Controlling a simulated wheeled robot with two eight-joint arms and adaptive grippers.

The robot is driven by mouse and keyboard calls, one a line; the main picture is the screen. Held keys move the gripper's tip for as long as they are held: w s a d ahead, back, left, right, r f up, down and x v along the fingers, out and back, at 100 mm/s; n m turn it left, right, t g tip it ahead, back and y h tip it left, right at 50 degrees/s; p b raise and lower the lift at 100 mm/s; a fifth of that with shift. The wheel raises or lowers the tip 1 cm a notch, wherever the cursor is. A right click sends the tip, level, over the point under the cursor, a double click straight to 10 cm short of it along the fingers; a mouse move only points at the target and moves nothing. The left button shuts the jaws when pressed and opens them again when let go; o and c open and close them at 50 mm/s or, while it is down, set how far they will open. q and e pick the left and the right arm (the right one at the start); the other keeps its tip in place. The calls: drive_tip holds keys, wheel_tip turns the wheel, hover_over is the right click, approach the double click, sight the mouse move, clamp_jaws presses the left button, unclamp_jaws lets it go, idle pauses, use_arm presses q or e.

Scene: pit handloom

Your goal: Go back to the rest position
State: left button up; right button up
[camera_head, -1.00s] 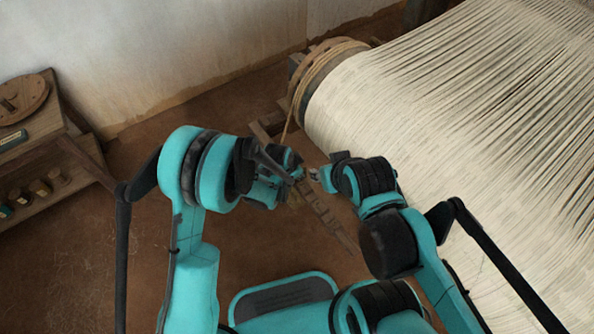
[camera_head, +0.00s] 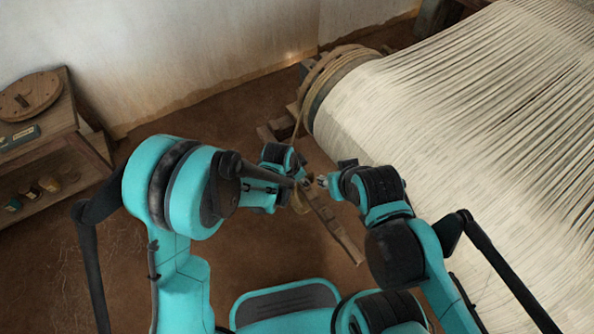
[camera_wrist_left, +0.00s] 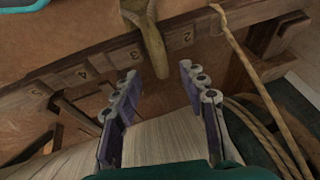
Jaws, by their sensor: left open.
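My left gripper (camera_wrist_left: 158,72) is open in the left wrist view, with nothing between its fingers. Beyond the fingertips is a wooden bar with numbered notches (camera_wrist_left: 85,73), and a curved brownish piece (camera_wrist_left: 150,45) hangs over it. In the head view my left gripper (camera_head: 298,185) is low over the floor beside this notched bar (camera_head: 338,232), partly hidden by my left arm. My right gripper (camera_head: 322,182) points left close to the left one. Its fingers are too small to read.
The loom's warp beam (camera_head: 320,95) with wound rope (camera_head: 335,62) and pale warp threads (camera_head: 470,110) fills the right. A wooden shelf (camera_head: 60,150) with small items stands at the left. Brown floor (camera_head: 75,260) is clear between shelf and arms.

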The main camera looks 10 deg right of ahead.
use_arm(q)
drive_tip(key=v, duration=0.6)
drive_tip(key=s+a+r+n+t+y, duration=0.15)
drive_tip(key=a+r+n, duration=0.45)
drive_tip(key=a+r, duration=0.6)
drive_tip(key=s+a+r+n+t+y, duration=0.1)
drive_tip(key=s+a+n, duration=0.3)
drive_tip(key=s+a, duration=0.2)
drive_tip(key=s+a+r+n+t+y, duration=0.1)
drive_tip(key=s+a+n, duration=0.3)
drive_tip(key=a, duration=0.7)
drive_tip(key=shift+s+r, duration=0.4)
drive_tip(key=shift+s, duration=0.5)
drive_tip(key=shift+a, duration=0.1)
